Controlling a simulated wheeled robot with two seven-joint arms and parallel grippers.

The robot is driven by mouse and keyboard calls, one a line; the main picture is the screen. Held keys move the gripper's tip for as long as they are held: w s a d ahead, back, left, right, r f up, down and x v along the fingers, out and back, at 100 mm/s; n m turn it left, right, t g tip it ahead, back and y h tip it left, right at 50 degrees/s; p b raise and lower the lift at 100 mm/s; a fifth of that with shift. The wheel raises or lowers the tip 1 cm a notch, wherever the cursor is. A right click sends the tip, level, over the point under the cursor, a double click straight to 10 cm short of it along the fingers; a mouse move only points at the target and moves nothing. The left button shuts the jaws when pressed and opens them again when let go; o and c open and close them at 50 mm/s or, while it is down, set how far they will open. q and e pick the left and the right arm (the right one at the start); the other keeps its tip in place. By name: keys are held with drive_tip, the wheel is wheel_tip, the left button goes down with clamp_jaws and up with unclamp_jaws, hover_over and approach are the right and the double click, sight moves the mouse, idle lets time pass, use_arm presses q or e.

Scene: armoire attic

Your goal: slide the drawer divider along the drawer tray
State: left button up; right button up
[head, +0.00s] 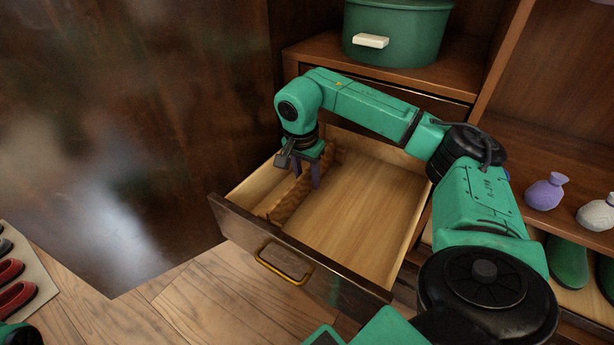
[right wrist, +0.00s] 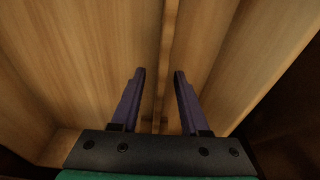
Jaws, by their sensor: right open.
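The drawer tray (head: 365,205) is pulled out of the armoire, with a pale wooden floor. The drawer divider (head: 290,203) is a thin wooden strip standing in its left part, running from the front panel toward the back. My right gripper (head: 307,178) is low over the divider, pointing down. In the right wrist view the divider (right wrist: 168,40) passes between the open fingers of the right gripper (right wrist: 160,75), one on each side. The fingers look apart from it; the palm hides part of the divider. My left gripper is not in view.
The drawer front has a brass handle (head: 284,262). A green round box (head: 397,30) stands on the shelf above. Purple (head: 545,193) and white (head: 597,212) pouches sit on the right shelf. The drawer floor right of the divider is bare. Red shoes (head: 14,298) lie at the left.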

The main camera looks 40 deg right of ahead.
clamp_jaws()
idle(1.3)
